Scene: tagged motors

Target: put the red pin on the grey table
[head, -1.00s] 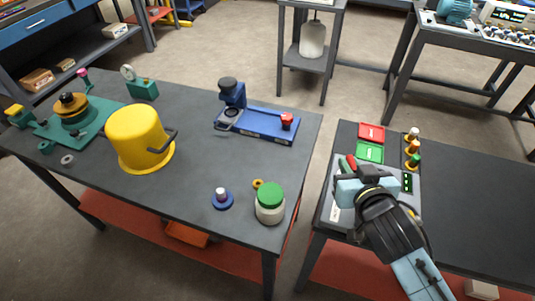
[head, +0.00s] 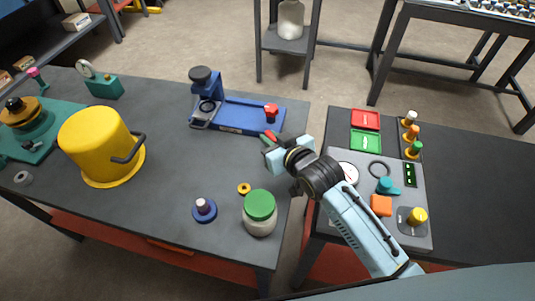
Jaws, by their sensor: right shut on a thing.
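The red pin (head: 271,134) shows as a small red piece at the tip of my right gripper (head: 268,140). The right gripper is shut on it, and the jaws hide most of it. A small green part shows beside the red. The gripper is over the right edge of the grey table (head: 170,165), just in front of the right end of the blue fixture. I cannot tell its exact height above the top. My left gripper is not in view.
On the grey table stand the blue fixture (head: 245,116) with a red knob (head: 271,110), a green-lidded jar (head: 259,213), a blue-based peg (head: 204,209), a yellow ring (head: 244,189) and a yellow pot (head: 95,145). The table's middle is clear. A control panel (head: 345,205) lies on the right table.

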